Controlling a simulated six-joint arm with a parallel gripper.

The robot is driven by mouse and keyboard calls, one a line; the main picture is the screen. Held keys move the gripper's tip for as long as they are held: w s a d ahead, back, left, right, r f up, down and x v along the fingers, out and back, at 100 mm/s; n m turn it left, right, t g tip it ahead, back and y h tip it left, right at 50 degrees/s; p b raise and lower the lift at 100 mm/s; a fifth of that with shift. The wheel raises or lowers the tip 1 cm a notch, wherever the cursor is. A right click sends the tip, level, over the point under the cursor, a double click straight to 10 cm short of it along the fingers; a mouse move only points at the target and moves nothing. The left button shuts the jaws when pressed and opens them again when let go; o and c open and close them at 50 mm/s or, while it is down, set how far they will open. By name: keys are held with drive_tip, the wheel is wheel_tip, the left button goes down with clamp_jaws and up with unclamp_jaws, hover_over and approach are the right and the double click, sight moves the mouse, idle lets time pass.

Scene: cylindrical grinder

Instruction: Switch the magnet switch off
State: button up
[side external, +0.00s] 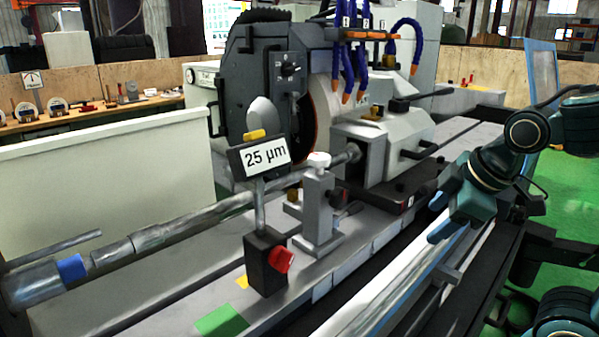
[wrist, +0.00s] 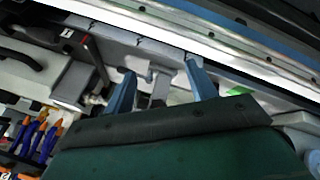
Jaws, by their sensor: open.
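A red knob (side external: 281,260), which looks like the magnet switch, sits on the front of a black block base (side external: 263,277) on the machine bed. A post rises from the base to a sign reading "25 µm" (side external: 264,156). The knob looks tilted; which setting it marks cannot be told. My gripper (side external: 440,217) is open and empty, well to the right of the knob and apart from it, over the machine's front edge. In the wrist view my open gripper (wrist: 160,88) shows two blue fingers. I cannot make out the knob there.
A grey support (side external: 318,212) stands just behind the base. A long shaft (side external: 145,240) runs behind it to the left. The grinding wheel (side external: 320,110) and blue coolant hoses (side external: 348,70) are behind. A green patch (side external: 221,321) lies on the bed at front left.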

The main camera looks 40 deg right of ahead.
drive_tip(key=w+d+f+n+h, duration=0.3)
drive_tip(key=w+d+n, duration=0.3)
drive_tip(key=n, duration=0.6)
drive_tip(key=shift+w+d+n+h, duration=0.3)
drive_tip(key=shift+d+n+h, duration=0.1)
drive_tip(key=shift+d, duration=0.05)
idle(0.4)
